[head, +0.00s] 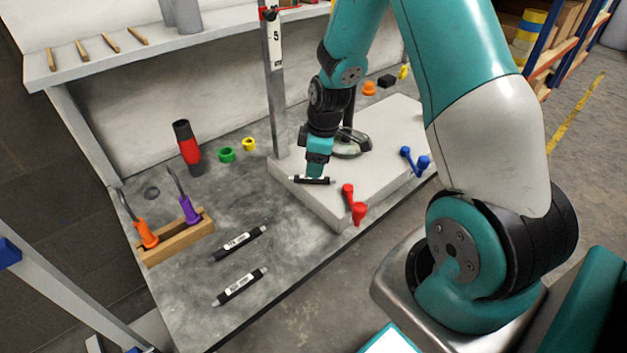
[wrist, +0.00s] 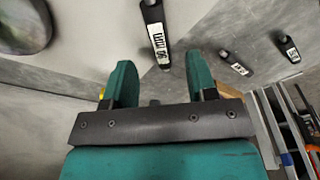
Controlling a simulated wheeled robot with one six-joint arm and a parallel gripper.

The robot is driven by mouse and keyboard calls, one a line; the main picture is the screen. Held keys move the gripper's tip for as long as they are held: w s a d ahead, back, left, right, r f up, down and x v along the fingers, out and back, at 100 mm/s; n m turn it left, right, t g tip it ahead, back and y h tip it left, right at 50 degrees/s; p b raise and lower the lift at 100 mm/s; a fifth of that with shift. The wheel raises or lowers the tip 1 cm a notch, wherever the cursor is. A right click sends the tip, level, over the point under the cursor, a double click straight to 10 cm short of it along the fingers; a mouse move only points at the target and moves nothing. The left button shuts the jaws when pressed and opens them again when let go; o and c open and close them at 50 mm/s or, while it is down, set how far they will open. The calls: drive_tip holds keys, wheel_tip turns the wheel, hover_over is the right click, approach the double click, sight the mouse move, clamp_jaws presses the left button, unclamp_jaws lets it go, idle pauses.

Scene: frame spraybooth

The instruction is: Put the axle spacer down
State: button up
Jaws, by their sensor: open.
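An axle spacer, a black rod with a white label (head: 312,180), is at the front left part of the pale raised slab (head: 385,165), just under my gripper (head: 318,172). In the wrist view the same spacer (wrist: 157,38) appears between and beyond the two teal fingers of my gripper (wrist: 160,70), which stand wide apart. I cannot tell whether a finger touches it. Two similar labelled black rods lie apart on the grey bench, one farther (head: 238,243) and one nearer (head: 240,287). They also show in the wrist view (wrist: 236,67) (wrist: 288,48).
A red handle (head: 353,205) and a blue handle (head: 415,160) sit at the slab's edge. An upright post (head: 273,80) stands behind the slab. A red-black cylinder (head: 187,148) and a green ring (head: 227,155) stand behind.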

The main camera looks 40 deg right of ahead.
sight(312, 180)
drive_tip(key=f, duration=0.4)
drive_tip(key=shift+w+a+f+b, duration=0.2)
drive_tip(key=shift+w+f+b, duration=0.05)
drive_tip(key=shift+b, duration=0.15)
clamp_jaws()
drive_tip(key=shift+r, duration=0.1)
